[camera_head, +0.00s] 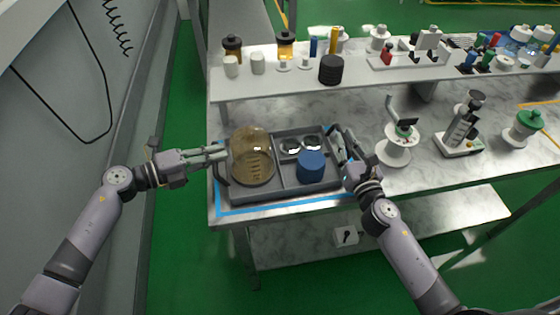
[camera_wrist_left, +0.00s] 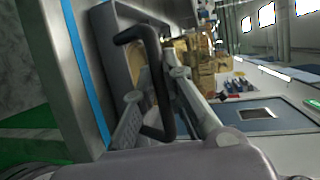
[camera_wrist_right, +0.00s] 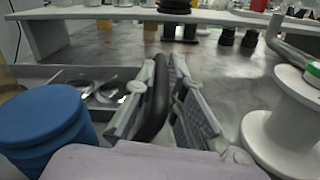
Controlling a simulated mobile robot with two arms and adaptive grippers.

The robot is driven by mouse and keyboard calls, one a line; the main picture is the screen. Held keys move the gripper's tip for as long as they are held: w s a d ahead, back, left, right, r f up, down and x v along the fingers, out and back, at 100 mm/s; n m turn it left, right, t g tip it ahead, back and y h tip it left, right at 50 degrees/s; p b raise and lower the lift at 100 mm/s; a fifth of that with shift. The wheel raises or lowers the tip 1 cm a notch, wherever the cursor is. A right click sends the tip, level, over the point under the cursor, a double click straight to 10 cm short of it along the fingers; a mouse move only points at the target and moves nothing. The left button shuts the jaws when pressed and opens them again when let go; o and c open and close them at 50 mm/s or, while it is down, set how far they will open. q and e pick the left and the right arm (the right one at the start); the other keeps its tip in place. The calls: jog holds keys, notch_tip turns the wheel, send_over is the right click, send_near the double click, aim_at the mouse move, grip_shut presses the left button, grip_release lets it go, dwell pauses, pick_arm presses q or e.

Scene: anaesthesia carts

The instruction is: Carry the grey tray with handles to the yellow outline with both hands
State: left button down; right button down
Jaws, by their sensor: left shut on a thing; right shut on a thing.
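The grey tray (camera_head: 265,196) lies at the left end of the marble bench, inside a blue outline (camera_head: 270,207). It holds an amber round container (camera_head: 252,160), a blue jar (camera_head: 311,166) and two small glass dishes. My left gripper (camera_head: 226,153) is shut on the tray's left black handle (camera_wrist_left: 133,34), which passes between its fingers in the left wrist view. My right gripper (camera_head: 337,134) is shut on the right black handle (camera_wrist_right: 158,105). Yellow line pieces (camera_head: 542,104) show on the bench at the far right; the rest of that outline is out of view.
A white spool-shaped stand (camera_head: 395,152) is close right of my right gripper. A grey dispenser-like device (camera_head: 459,135) and a green-topped piece (camera_head: 525,124) stand further right. A raised shelf with several bottles and jars runs along the back. Clear marble lies between these pieces.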

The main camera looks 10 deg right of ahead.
pick_arm(q)
jog(key=shift+w+r, duration=0.1)
jog(key=shift+r, duration=0.05)
pick_arm(e)
jog(key=shift+d+r, duration=0.1)
jog(key=shift+r, duration=0.1)
dwell(0.4)
